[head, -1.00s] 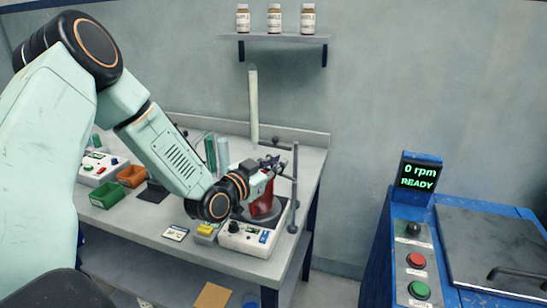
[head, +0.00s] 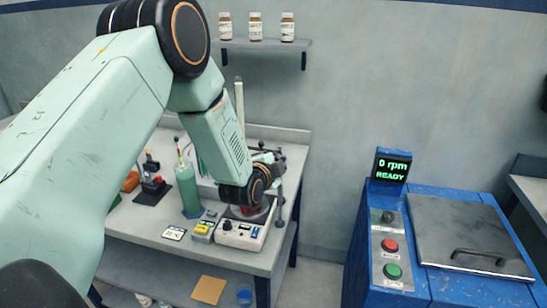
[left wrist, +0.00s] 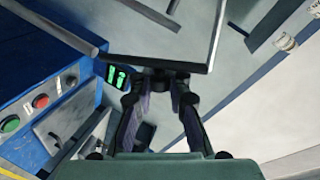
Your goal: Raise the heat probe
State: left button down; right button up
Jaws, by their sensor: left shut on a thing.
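My left gripper (head: 270,163) is at the stand (head: 281,200) beside the hotplate stirrer (head: 240,234). In the left wrist view its two fingers (left wrist: 160,78) are closed on a dark fitting that I take for the heat probe's holder (left wrist: 155,64). The probe's stem cannot be made out separately from the dark clamp parts and rod there. A vessel with red contents (head: 250,211) stands on the hotplate, mostly hidden by my left wrist. My right gripper is not in view.
A green bottle (head: 188,190), a yellow-topped box (head: 202,229) and a card (head: 174,233) are on the bench left of the hotplate. A blue machine (head: 430,225) with display (head: 393,167) stands right. A shelf (head: 265,43) with bottles is above.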

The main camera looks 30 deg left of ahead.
pick_arm(q)
jog(key=shift+w+d+f+m+g+y+p, duration=0.1)
jog(key=shift+d+f+m+g+y+p, duration=0.25)
jog(key=shift+d+m, duration=0.5)
jog(key=shift+w+d+f+m+g+y, duration=0.1)
jog(key=shift+d+f+m+y, duration=0.3)
jog(key=shift+m, duration=0.7)
jog(key=shift+w+d+f+m+g+y+p, duration=0.1)
jog(key=shift+d+f+m+g+y+p, duration=0.1)
jog(key=shift+d+m+y, duration=0.55)
jog(key=c, duration=1.7)
grip_release()
jog(key=shift+d, duration=0.1)
jog(key=o, duration=0.4)
jog(key=shift+s+d+r, duration=0.1)
jog(key=shift+s+r, duration=0.2)
jog(key=shift+r, duration=0.2)
jog(key=v, duration=1.1)
jog(key=shift+s, duration=0.4)
